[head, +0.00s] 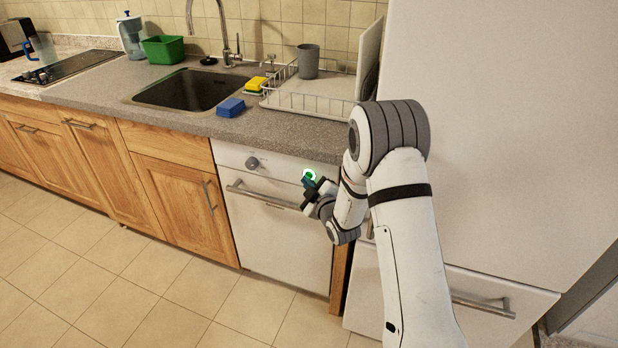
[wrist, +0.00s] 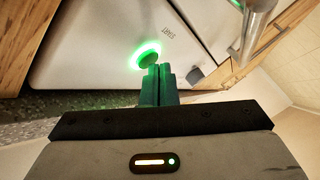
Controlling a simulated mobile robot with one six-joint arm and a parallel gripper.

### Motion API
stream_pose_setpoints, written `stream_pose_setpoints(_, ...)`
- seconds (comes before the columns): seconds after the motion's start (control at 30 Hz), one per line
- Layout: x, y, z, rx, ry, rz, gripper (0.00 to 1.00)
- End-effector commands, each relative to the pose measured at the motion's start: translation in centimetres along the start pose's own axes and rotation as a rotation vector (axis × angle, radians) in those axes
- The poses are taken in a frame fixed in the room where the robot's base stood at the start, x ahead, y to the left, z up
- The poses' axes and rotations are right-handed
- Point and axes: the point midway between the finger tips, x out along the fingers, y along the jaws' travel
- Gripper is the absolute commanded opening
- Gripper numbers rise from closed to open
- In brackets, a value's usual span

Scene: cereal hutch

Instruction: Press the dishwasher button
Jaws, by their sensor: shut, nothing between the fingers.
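The white dishwasher (head: 278,234) stands under the counter, with a round knob (head: 252,163) at the left of its panel. Its button (head: 309,174) glows green near the panel's right end. In the wrist view the glowing button (wrist: 149,56) sits just beyond my fingertips, with a START label beside it. My gripper (head: 308,191) is shut and empty, with its green fingers (wrist: 158,72) right at the button. The fingertips overlap the button's edge in the wrist view; I cannot tell for sure whether they touch it.
The dishwasher's bar handle (head: 262,195) runs just below the panel, close to my gripper. The counter (head: 290,132) overhangs above and holds a dish rack (head: 310,102). A tall white fridge (head: 490,130) stands right. The floor in front is clear.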

Motion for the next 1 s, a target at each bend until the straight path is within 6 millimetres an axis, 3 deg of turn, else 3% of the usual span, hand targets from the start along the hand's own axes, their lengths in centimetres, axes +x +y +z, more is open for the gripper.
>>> stream_pose_setpoints(0.57,-1.0,-0.8,-0.7,0.0,0.001,0.0,0.0)
stream_pose_setpoints(1.0,-3.9,-3.0,-2.7,-0.001,0.001,-0.001,0.0)
